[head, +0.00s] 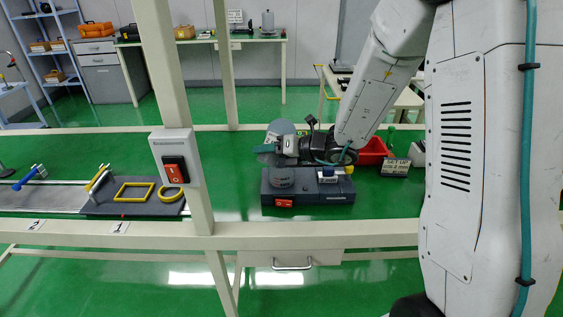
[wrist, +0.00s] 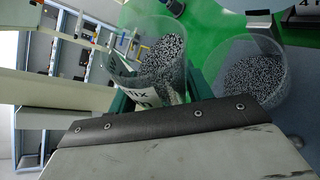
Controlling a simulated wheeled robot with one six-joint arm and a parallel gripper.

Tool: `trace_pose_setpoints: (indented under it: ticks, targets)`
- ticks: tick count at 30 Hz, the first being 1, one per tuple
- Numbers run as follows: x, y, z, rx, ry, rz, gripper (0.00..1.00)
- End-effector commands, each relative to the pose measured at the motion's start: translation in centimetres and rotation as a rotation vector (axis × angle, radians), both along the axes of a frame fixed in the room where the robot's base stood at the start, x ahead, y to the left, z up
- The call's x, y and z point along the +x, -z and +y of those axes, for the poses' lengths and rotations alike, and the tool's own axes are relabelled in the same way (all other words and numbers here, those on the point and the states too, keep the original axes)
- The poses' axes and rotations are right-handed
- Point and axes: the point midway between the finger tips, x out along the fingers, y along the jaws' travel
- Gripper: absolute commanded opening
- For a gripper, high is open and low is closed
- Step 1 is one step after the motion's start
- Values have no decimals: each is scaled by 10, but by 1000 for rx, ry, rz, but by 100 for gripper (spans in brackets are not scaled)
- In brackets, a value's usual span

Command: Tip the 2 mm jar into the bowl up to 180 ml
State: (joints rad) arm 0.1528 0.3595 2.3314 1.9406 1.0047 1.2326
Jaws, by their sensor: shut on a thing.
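In the wrist view a clear jar (wrist: 150,72) with a partly hidden white label holds grey granules, heaped towards one side. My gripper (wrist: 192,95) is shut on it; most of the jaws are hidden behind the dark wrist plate. Beside the jar is a clear round bowl (wrist: 283,85) with a layer of similar granules. I cannot see any granules falling between them. In the head view my gripper (head: 287,147) is above the left part of a dark grey bench unit (head: 335,198), where the bowl (head: 282,178) sits. The jar is small and partly hidden there.
A red tray (head: 373,151) and a dark labelled box (head: 395,168) stand right of my gripper. A post with a red switch box (head: 174,170) rises at the left. A dark board with a yellow square frame (head: 134,192) lies further left. Green tabletop between is clear.

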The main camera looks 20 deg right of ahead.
Motion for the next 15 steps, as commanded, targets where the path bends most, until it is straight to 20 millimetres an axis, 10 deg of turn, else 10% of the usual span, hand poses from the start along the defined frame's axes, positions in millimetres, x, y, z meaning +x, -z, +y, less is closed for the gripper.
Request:
trace_pose_setpoints:
  ticks: [15]
  targets:
    - [0, 2, 0, 41, 0, 30, 17]
